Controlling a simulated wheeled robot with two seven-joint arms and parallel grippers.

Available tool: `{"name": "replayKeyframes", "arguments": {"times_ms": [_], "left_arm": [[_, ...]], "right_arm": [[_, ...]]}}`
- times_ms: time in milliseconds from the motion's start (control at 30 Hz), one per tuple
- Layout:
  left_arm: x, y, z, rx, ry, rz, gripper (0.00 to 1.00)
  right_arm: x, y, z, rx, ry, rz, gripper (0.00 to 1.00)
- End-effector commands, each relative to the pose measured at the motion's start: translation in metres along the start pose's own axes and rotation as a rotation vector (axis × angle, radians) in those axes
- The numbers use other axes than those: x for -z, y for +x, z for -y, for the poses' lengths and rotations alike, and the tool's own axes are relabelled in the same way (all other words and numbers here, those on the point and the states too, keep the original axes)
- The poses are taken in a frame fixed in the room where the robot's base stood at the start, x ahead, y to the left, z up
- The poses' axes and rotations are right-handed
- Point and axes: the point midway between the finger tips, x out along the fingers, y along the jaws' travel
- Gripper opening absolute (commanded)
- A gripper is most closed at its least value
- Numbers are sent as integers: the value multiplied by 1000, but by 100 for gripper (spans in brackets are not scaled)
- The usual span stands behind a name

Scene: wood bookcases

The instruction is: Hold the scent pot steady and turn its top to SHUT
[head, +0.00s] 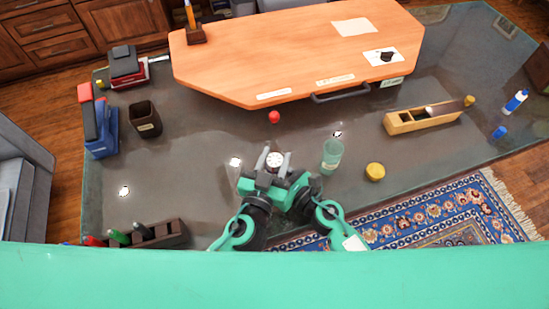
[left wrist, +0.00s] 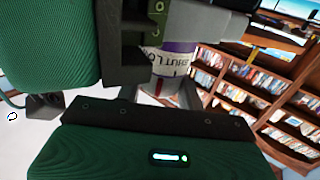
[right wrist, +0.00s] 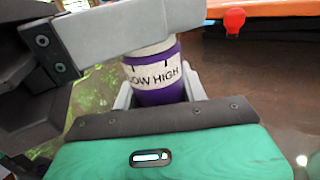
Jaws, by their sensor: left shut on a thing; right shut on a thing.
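My left gripper (head: 270,166) is shut on the pot's top end. My right gripper (right wrist: 160,92) is shut around the purple lower part. The red mark's exact setting is unclear.
A green-tinted cup (head: 332,155) and a yellow lid (head: 375,171) stand to the right. A red ball (head: 274,117) lies beyond the pot. A wooden plane (head: 400,121) is farther right. A pen rack (head: 165,236) is at front left. A raised wooden board (head: 290,50) fills the back.

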Motion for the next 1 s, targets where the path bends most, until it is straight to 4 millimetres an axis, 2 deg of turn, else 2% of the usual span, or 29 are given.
{"name": "replayKeyframes", "arguments": {"times_ms": [500, 1000], "left_arm": [[0, 0, 1, -352, 5, -4, 15], [0, 0, 0, -463, -1, -2, 15]], "right_arm": [[0, 0, 0, -1, -1, 1, 15], [0, 0, 0, -1, 0, 1, 15]]}}
